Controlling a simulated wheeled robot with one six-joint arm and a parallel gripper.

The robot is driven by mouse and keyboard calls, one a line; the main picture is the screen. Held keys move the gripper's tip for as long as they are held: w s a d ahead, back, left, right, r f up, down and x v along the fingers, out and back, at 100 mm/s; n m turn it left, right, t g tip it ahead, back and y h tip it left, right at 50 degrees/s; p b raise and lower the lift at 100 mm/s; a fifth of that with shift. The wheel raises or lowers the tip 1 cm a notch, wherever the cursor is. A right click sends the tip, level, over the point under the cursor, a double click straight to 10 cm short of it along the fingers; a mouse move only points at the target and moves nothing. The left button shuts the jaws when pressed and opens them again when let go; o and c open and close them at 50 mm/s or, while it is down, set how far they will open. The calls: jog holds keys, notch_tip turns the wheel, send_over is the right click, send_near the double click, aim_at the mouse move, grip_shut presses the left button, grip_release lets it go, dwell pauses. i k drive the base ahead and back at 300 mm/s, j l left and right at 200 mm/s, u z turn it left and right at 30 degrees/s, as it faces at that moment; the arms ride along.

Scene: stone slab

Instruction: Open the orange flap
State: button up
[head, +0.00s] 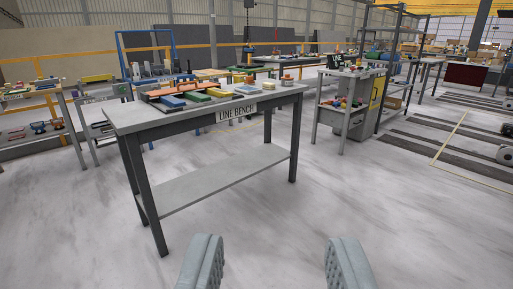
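A grey bench (120,113) labelled "LINE BENCH" stands ahead of me, left of centre in the head view.
The floor between me and the bench is clear. The bench has a lower shelf (215,180) and dark legs. Other work tables (35,97) stand at the left and behind. Dark floor strips lie at the right.

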aim_at(156, 93)
jog(key=i+u, duration=0.15)
jog(key=i, duration=0.35)
jog(key=i+l+u, duration=0.15)
jog(key=i, duration=0.35)
jog(key=i+l+u, duration=0.15)
jog(key=i, duration=0.35)
